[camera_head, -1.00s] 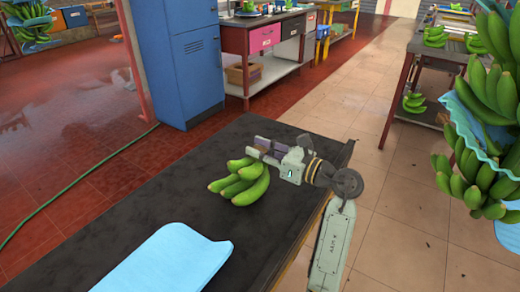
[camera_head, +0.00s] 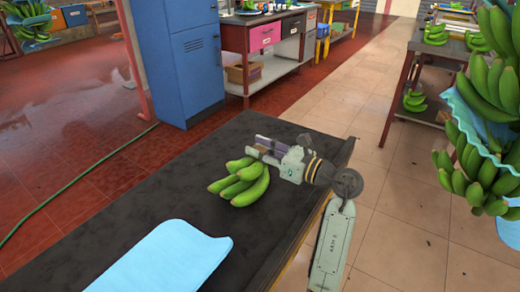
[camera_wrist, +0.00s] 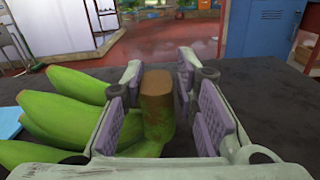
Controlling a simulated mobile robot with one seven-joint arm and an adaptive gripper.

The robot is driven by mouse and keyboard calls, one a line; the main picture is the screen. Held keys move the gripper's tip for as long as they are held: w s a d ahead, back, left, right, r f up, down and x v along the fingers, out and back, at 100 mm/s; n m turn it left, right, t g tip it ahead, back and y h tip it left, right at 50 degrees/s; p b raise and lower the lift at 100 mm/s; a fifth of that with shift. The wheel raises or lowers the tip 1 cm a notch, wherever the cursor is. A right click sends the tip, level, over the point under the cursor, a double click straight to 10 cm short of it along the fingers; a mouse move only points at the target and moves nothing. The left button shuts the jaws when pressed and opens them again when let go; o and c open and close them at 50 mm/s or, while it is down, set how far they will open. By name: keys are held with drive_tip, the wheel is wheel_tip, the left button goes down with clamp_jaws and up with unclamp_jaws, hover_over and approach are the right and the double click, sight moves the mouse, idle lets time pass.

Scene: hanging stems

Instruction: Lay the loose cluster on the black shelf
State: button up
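The loose cluster of green bananas (camera_head: 240,182) lies on the black shelf (camera_head: 150,195), near its right edge. In the wrist view the bananas (camera_wrist: 60,115) spread to the left of a brown cut crown (camera_wrist: 157,90). My gripper (camera_head: 262,148) is at the crown end of the cluster, low over the shelf. In the wrist view its purple-padded fingers (camera_wrist: 158,100) stand on either side of the crown, with gaps visible, so it is open around it. The undersides of the bananas are hidden.
A light blue sheet (camera_head: 165,262) lies on the shelf in front of the cluster. Hanging banana bunches (camera_head: 485,130) are at the right. A blue cabinet (camera_head: 180,60) stands behind. The shelf's left part is bare.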

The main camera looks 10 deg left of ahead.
drive_tip(key=o, duration=0.4)
drive_tip(key=shift+f, duration=0.15)
drive_tip(key=shift+d, duration=0.1)
drive_tip(key=v, duration=1.2)
